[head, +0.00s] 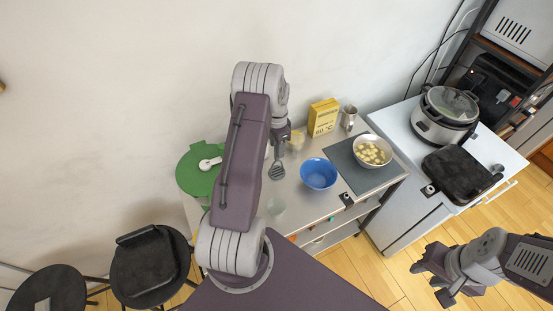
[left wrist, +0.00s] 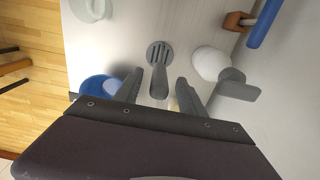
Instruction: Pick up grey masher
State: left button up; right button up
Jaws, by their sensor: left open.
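The grey masher (head: 277,171) has a slotted head and lies on the metal counter (head: 296,198). In the left wrist view the masher (left wrist: 159,53) has its head beyond my fingertips, and its handle runs back between the fingers. My left gripper (left wrist: 159,80) is open, with one finger on each side of the handle and a gap showing on both sides. Whether the fingers are level with the handle's height I cannot tell. In the head view my left wrist hides the handle's end. My right gripper (head: 436,278) is open and empty, away from the counter at the lower right.
A blue bowl (head: 318,174) stands right of the masher, and a pale cup (head: 275,207) below it. A yellow box (head: 323,117), metal cup (head: 349,116) and food bowl (head: 373,138) stand behind.

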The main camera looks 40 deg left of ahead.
aim_at(277, 159)
pick_arm(q)
notch_tip(277, 159, down, 3)
jog(key=shift+d+r+p, duration=0.1)
jog(key=shift+r+p, duration=0.05)
jog(key=shift+p, duration=0.2)
jog(key=shift+w+f, duration=0.1)
jog(key=shift+f, duration=0.2)
jog(key=c, duration=0.5)
grip_shut()
pick_arm(e)
jog(key=shift+r, duration=0.7)
pick_arm(q)
jog(key=shift+r, duration=0.1)
